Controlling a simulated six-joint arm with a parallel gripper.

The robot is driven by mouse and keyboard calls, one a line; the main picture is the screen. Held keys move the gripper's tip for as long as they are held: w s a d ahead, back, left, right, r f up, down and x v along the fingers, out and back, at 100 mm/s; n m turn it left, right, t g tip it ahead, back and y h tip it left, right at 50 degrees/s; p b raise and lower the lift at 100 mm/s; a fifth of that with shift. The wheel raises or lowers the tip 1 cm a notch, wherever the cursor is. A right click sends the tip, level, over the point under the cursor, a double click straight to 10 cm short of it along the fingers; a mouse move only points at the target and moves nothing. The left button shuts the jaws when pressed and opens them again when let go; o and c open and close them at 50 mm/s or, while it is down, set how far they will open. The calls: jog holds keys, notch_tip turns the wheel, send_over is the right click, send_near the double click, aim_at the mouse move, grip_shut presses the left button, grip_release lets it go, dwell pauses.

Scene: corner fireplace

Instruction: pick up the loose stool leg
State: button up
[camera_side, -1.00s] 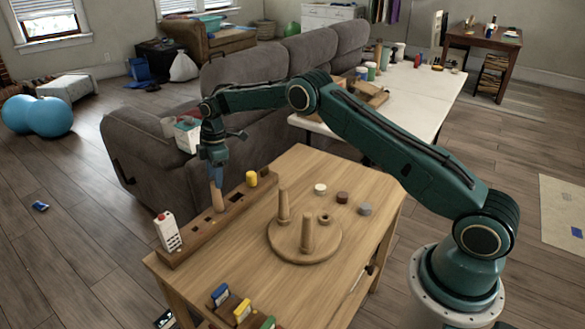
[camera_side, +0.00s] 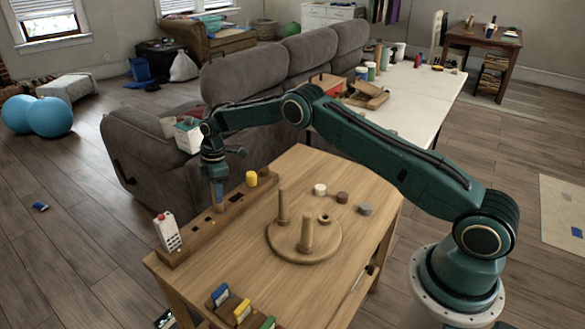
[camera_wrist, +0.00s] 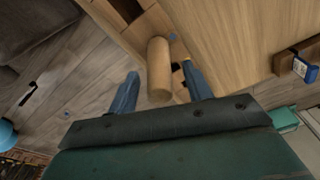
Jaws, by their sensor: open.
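The loose stool leg (camera_side: 219,200) is a light wooden peg standing upright in a slot of the long wooden rack (camera_side: 195,241) at the table's left edge. My gripper (camera_side: 217,180) is over the rack, pointing down at the leg's top. In the wrist view my gripper (camera_wrist: 160,86) is open, with one blue finger on each side of the leg (camera_wrist: 159,65). Gaps show between the leg and both fingers. The round stool seat (camera_side: 284,247) lies on the table with two legs standing on it and a small ring-like socket (camera_side: 325,218).
Three small round pieces, white (camera_side: 320,189), brown (camera_side: 342,197) and grey (camera_side: 365,209), lie behind the seat. Coloured items sit in a holder at the front edge. A grey sofa (camera_side: 155,150) is close behind.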

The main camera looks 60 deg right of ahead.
jog(key=c, duration=1)
jog(key=shift+r, duration=0.1)
jog(key=shift+r, duration=4.9)
jog(key=shift+d, duration=0.1)
jog(key=shift+s+d, duration=0.3)
jog(key=shift+d, duration=0.1)
jog(key=shift+n, duration=0.5)
jog(key=s+d, duration=0.5)
jog(key=s, duration=0.4)
jog(key=s+d, duration=0.5)
jog(key=s, duration=0.4)
jog(key=s+d, duration=0.5)
jog(key=s, duration=0.5)
jog(key=shift+d+f, duration=0.15)
jog(key=shift+f, duration=0.05)
